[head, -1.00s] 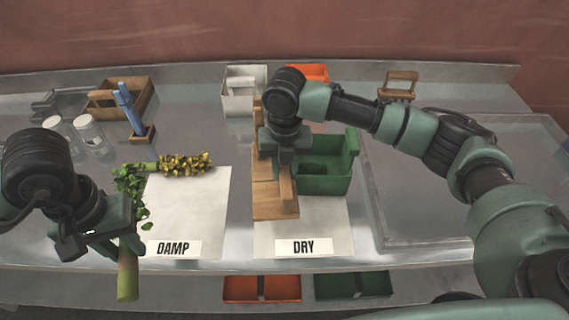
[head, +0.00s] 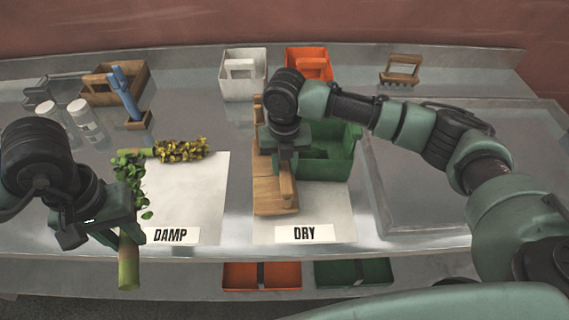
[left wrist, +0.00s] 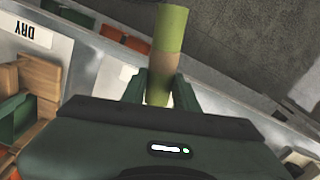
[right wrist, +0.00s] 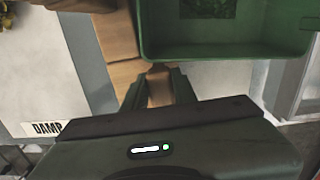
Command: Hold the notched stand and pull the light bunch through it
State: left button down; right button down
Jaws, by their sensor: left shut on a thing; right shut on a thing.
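My left gripper (head: 122,222) is shut on the thick green-and-tan stalk of a leafy bunch (head: 128,265), at the table's front edge left of the DAMP sheet. The bunch's green leaves (head: 130,172) show behind the gripper; the stalk's end points down and toward me. In the left wrist view the stalk (left wrist: 170,30) sits between the fingers. A wooden notched stand (head: 268,198) stands on the left of the DRY sheet. My right gripper (head: 286,165) is shut on its upright board, also seen in the right wrist view (right wrist: 158,85). The notch is hidden from me.
A yellow-flowered bunch (head: 182,150) lies at the back of the DAMP sheet (head: 195,195). A green bin (head: 335,170) is right beside the stand. White (head: 243,85) and orange (head: 306,55) bins, jars (head: 85,122) and a wooden crate (head: 98,97) stand behind.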

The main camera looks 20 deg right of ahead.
pick_arm(q)
jog(key=shift+r+p, duration=0.3)
jog(key=shift+r, duration=0.15)
pick_arm(e)
jog(key=shift+r, duration=0.15)
pick_arm(q)
jog(key=shift+f+b, duration=0.3)
pick_arm(e)
jog(key=shift+f, duration=1.05)
pick_arm(q)
jog(key=shift+s+r, duration=0.1)
jog(key=shift+r, duration=0.15)
pick_arm(e)
jog(key=shift+s+f, duration=0.2)
jog(key=shift+f, duration=0.1)
jog(key=c, duration=1)
grip_release()
jog(key=shift+c, duration=0.2)
jog(key=shift+w, duration=0.15)
grip_shut()
